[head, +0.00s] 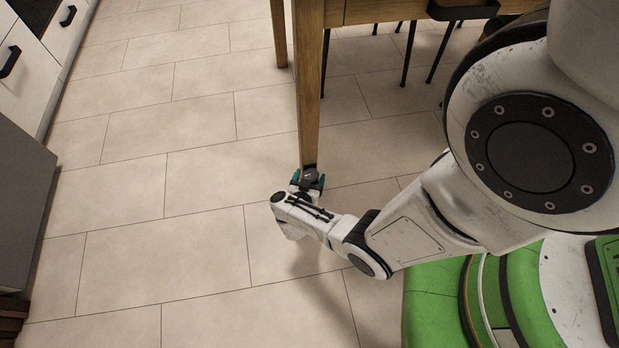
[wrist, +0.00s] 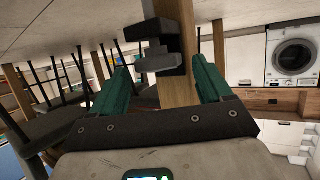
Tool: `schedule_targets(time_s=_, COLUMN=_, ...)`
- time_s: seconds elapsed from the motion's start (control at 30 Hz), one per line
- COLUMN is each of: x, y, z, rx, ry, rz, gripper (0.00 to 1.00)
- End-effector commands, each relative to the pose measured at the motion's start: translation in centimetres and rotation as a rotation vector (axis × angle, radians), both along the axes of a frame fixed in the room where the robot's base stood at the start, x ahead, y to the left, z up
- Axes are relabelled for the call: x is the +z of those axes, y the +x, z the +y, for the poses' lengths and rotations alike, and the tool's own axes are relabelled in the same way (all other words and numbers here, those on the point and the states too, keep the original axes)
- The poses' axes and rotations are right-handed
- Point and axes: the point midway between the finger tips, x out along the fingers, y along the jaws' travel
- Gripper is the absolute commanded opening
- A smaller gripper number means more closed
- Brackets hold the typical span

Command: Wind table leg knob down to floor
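The wooden table leg (head: 308,100) comes down to the tiled floor, and my gripper (head: 308,183) is at its lower end. In the wrist view, which looks upside down, the leg (wrist: 178,92) runs between my two teal fingers. A dark grey knob with a bracket (wrist: 158,60) sits on the leg's lower part. My gripper (wrist: 160,68) is open around it, with a visible gap between the left finger and the knob. The right finger is close to the leg's edge; I cannot tell whether it touches. In the head view, my gripper and wrist partly hide the leg's foot.
Another table leg (head: 279,34) and thin black chair legs (head: 408,55) stand further back. White drawers (head: 24,70) and a grey cabinet (head: 22,195) line the left side. The tiled floor (head: 150,240) left of the leg is clear. A washing machine (wrist: 293,55) shows in the wrist view.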

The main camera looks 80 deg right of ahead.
Motion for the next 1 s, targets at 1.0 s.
schedule_targets(time_s=1.0, x=4.1, y=0.4, z=9.8, rx=0.001, ry=0.001, rz=0.000, gripper=0.80)
